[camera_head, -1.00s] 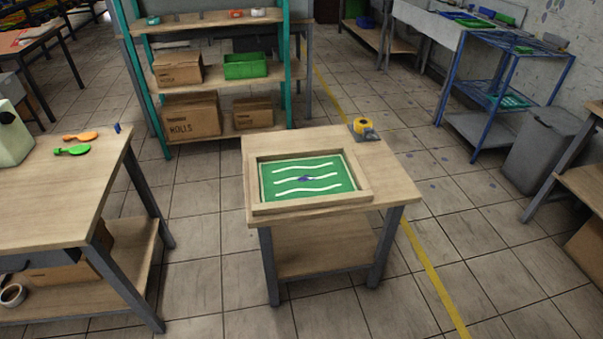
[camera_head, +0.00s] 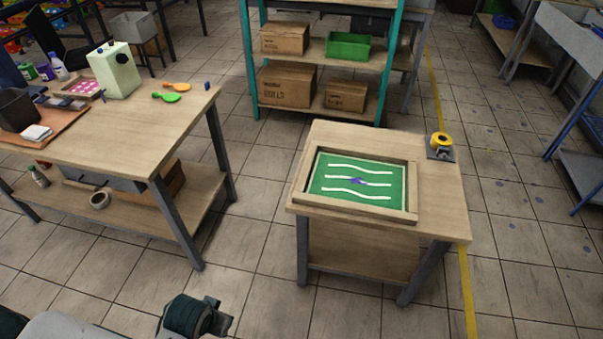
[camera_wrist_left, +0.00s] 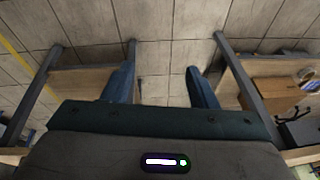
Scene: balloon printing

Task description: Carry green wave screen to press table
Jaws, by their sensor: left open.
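The green wave screen (camera_head: 340,189), a wooden frame with a green field and white wavy lines, lies flat on a small wooden table (camera_head: 440,200). A small purple mark shows at its middle. My left arm enters the head view at the bottom left, well short of that table; its fingertips are not clear there. In the left wrist view my left gripper (camera_wrist_left: 161,88) is open, its two blue fingers apart with only floor between them. The screen does not show in the wrist view. My right gripper is not in view.
Shelving (camera_head: 325,50) stands behind. Tiled floor lies between the two tables.

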